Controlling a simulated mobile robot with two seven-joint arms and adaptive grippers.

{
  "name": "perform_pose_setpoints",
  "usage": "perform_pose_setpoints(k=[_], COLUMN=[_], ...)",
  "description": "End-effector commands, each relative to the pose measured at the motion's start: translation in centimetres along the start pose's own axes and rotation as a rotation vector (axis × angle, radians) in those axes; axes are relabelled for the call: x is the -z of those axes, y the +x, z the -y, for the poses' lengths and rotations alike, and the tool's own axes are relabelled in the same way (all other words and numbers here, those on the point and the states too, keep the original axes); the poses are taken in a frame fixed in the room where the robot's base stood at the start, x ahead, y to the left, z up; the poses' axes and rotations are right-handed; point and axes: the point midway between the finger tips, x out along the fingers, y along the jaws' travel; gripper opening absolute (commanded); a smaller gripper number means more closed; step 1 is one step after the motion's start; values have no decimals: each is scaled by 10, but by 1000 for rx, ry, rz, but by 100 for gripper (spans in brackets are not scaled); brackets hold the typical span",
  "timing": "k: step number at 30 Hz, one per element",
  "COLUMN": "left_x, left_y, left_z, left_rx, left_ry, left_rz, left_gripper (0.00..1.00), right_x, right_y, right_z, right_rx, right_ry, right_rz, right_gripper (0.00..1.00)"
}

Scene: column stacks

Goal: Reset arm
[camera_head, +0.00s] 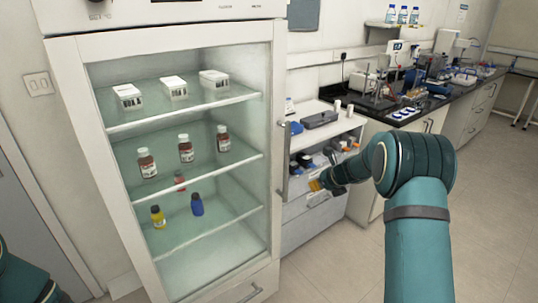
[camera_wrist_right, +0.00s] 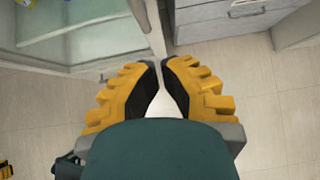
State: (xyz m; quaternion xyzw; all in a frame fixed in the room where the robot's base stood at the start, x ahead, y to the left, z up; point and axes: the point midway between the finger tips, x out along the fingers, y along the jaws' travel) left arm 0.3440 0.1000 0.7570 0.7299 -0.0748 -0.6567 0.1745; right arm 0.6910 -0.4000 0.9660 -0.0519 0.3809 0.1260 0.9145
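My right arm comes into the head view from the lower right and reaches forward. Its gripper (camera_head: 322,182) is small there and hangs in front of the drawers of the white cabinet. In the right wrist view, the yellow, black-padded fingers of the right gripper (camera_wrist_right: 161,62) come close together at the tips. A thin gap shows between them, with nothing held in it. My left arm shows only as a teal piece at the lower left of the head view.
A fridge (camera_head: 275,165) stands at the left, with boxes and bottles on its shelves. A white drawer cabinet (camera_head: 313,222) with items on it stands beside the right gripper. A lab counter (camera_head: 425,105) runs behind. The floor (camera_head: 490,235) at the right is clear.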

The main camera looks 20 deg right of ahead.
Motion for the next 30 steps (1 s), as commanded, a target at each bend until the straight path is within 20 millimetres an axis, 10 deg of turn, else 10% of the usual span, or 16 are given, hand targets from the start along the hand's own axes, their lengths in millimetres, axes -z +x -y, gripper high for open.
perform_pose_setpoints(k=[8, 20, 30], left_x=[0, 0, 0], left_y=[0, 0, 0], left_z=[0, 0, 0], left_rx=[0, 0, 0], left_ry=[0, 0, 0], left_rz=[1, 0, 0], left_gripper=[34, 34, 34], right_x=[18, 127, 254], right_y=[21, 67, 29], right_z=[-35, -194, -322], right_rx=[-57, -95, 448], right_ry=[295, 1800, 2971], right_rz=[8, -176, -396], right_gripper=[0, 0, 0])
